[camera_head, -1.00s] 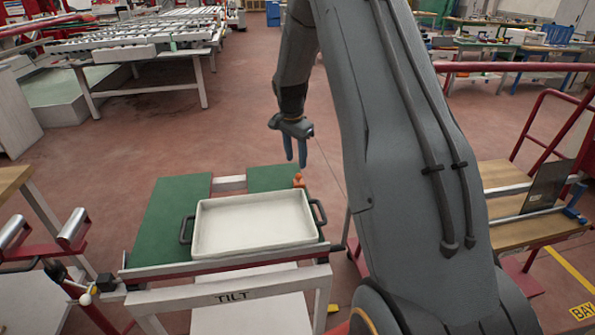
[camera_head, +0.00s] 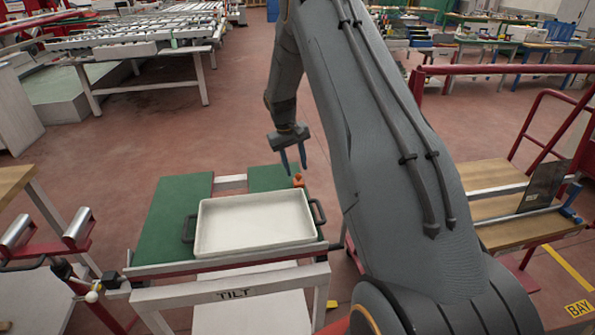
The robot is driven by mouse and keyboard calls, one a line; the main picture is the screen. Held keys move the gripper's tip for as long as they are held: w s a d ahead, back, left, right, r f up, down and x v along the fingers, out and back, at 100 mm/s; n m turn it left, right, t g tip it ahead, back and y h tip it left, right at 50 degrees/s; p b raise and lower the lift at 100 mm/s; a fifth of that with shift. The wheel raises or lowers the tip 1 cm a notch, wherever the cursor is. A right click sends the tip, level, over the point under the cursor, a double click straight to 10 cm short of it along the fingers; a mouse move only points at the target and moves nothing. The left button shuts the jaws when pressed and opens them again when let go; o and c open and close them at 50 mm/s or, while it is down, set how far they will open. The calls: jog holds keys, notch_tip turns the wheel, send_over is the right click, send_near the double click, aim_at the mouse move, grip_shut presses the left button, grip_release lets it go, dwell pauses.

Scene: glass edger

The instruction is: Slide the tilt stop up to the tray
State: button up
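A white rectangular tray (camera_head: 255,220) with dark side handles lies on a green-topped tilt table (camera_head: 160,230) marked TILT. A small orange piece (camera_head: 298,180), which looks like the tilt stop, is at the tray's far right corner on the green strip. I cannot tell whether it touches the tray. My gripper (camera_head: 292,172) points down with two blue fingers apart and nothing between them. In the picture its fingertips are just above the orange piece. I cannot tell the exact height or whether they touch it.
A red rail and a wooden bench (camera_head: 510,215) with an upright dark pane (camera_head: 543,185) stand at the right. A stand with metal rollers (camera_head: 77,228) is at the left. A long roller table (camera_head: 140,45) is at the back. The floor behind the tilt table is clear.

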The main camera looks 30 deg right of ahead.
aim_at(297, 174)
jog(key=shift+d+f+p, duration=0.2)
jog(key=shift+f+p, duration=0.05)
jog(key=shift+f, duration=0.6)
jog(key=shift+d+f+p, duration=0.15)
jog(key=shift+f+p, duration=0.1)
jog(key=shift+f, duration=0.6)
jog(key=shift+c, duration=0.4)
grip_shut()
